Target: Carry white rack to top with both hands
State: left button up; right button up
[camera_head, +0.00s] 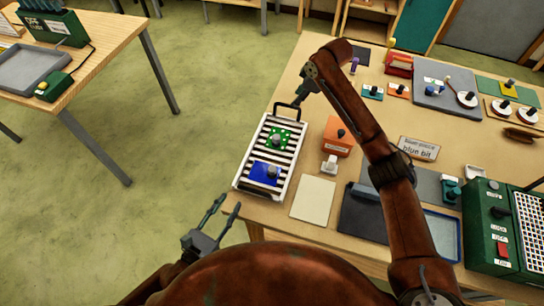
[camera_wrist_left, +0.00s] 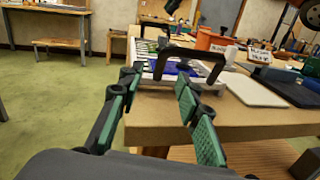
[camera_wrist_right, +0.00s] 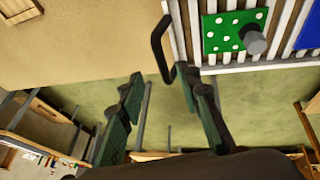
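The white rack (camera_head: 269,155) lies near the left edge of the large table, with dark slats, a green dotted plate (camera_head: 278,139) and a blue plate (camera_head: 264,172) on it. The black far handle (camera_head: 283,105) also shows in the right wrist view (camera_wrist_right: 157,45). My right gripper (camera_wrist_right: 163,90) is open at this handle and not closed on it; whether they touch is unclear. The black near handle (camera_wrist_left: 188,52) arches up ahead of my left gripper (camera_wrist_left: 157,82). My left gripper (camera_head: 227,203) is open and empty, short of the rack's near end, off the table's edge.
An orange block (camera_head: 338,136), a small white item (camera_head: 330,165) and a beige sheet (camera_head: 313,199) lie right of the rack. Green machines (camera_head: 489,230) stand at far right. A second table (camera_head: 100,32) stands at the left, with open floor (camera_head: 195,90) between.

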aim_at(241, 188)
pick_arm(q)
jog(key=shift+f, duration=0.55)
pick_arm(e)
jog(key=shift+d+f, duration=0.1)
jog(key=shift+f, duration=0.45)
pick_arm(q)
jog(key=shift+r, duration=0.1)
pick_arm(e)
jog(key=shift+r, duration=0.1)
